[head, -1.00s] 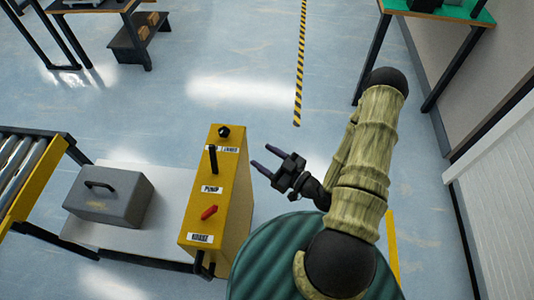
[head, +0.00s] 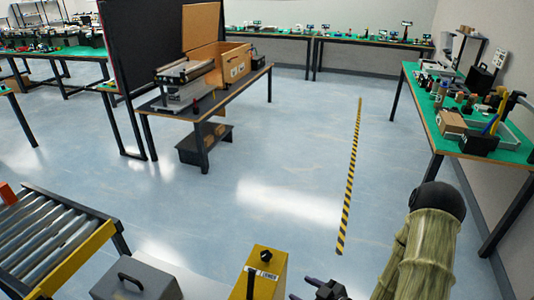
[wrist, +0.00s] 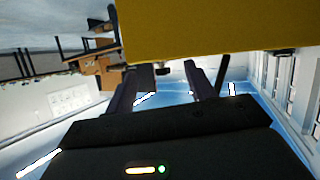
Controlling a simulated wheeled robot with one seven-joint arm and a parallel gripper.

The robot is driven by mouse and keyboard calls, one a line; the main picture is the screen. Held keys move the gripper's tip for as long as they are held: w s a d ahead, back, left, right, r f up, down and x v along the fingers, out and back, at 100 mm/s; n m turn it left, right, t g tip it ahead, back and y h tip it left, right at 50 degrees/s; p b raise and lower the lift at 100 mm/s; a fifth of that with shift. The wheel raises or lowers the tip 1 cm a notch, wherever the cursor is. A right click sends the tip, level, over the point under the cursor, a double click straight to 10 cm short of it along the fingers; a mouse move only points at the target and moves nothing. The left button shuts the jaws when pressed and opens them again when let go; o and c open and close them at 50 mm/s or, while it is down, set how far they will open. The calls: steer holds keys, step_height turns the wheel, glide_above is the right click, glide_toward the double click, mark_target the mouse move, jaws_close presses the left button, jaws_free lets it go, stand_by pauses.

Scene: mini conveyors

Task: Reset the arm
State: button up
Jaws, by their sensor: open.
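My arm (head: 420,255) is folded at the lower right of the head view. My gripper (head: 301,289) shows at the bottom edge, just right of the yellow control box (head: 262,272). Its two fingers point left and are apart, with nothing between them. In the wrist view my gripper (wrist: 170,73) has both dark fingers spread and empty. The yellow box (wrist: 215,30) fills the upper part of that view, close beyond the fingertips. Most of the box's front is cut off in the head view; a black lever and a knob show on it.
A grey case (head: 140,280) is left of the box. A roller conveyor (head: 45,235) stands at the far left. A dark table (head: 215,95) with a cardboard box is farther back. A green-topped bench (head: 450,140) is at right. The floor (head: 290,150) between is clear.

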steer(key=w+d+r+m+g+h+p, duration=0.1)
steer(key=d+r+m+g+h+p, duration=0.25)
steer(key=d+r+h, duration=0.55)
steer(key=s+a+r+m+g+p, duration=0.1)
steer(key=s+a+r+m, duration=0.1)
steer(key=r, duration=0.5)
steer(key=s+a+r+m+g+p, duration=0.1)
steer(key=s+a+r+m+g, duration=0.1)
steer(key=s+r+m, duration=0.2)
step_height(320, 180, up, 4)
steer(key=shift+s+a+p, duration=0.35)
steer(key=shift+s+a, duration=0.05)
steer(key=shift+s, duration=0.7)
steer(key=shift+m, duration=0.25)
